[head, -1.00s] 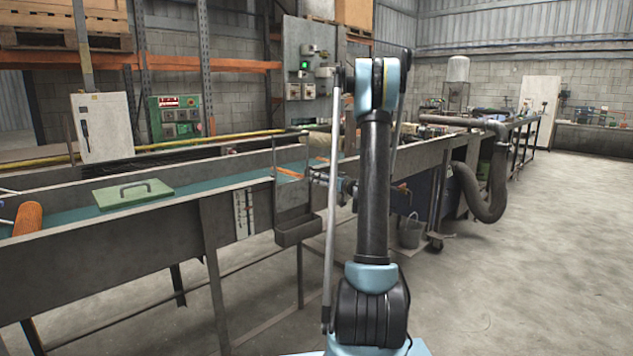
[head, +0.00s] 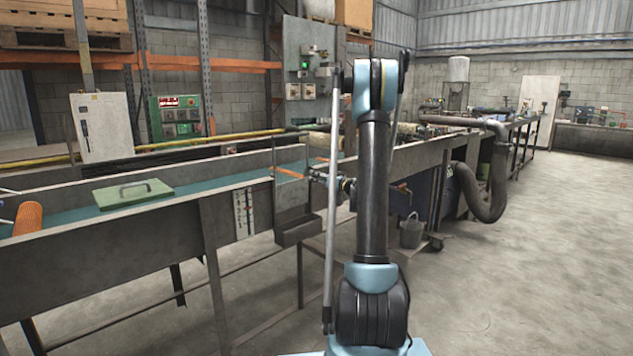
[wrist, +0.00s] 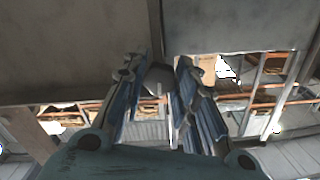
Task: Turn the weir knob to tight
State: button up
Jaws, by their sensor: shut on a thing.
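The weir knob (wrist: 158,79) is a small rounded grey thing in the middle of the wrist view, under a grey metal plate. My gripper (wrist: 160,68) is shut on it, with one blue-lined finger on each side. The fingers and the palm hide part of the knob. In the head view my gripper (head: 318,176) is small and reaches the weir box (head: 292,195) on the side of the trough from the right. The knob itself cannot be made out there. Any tight mark on it is not readable.
The long metal trough (head: 120,265) crosses the left side, with a green lid (head: 133,194) and an orange roller (head: 27,218). A white scale strip (head: 243,214) is left of the weir box. The floor at right is clear.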

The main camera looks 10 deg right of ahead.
jog(key=m, duration=0.4)
dwell(0.4)
jog(key=o, duration=1)
jog(key=shift+o, duration=0.2)
jog(key=v, duration=1.2)
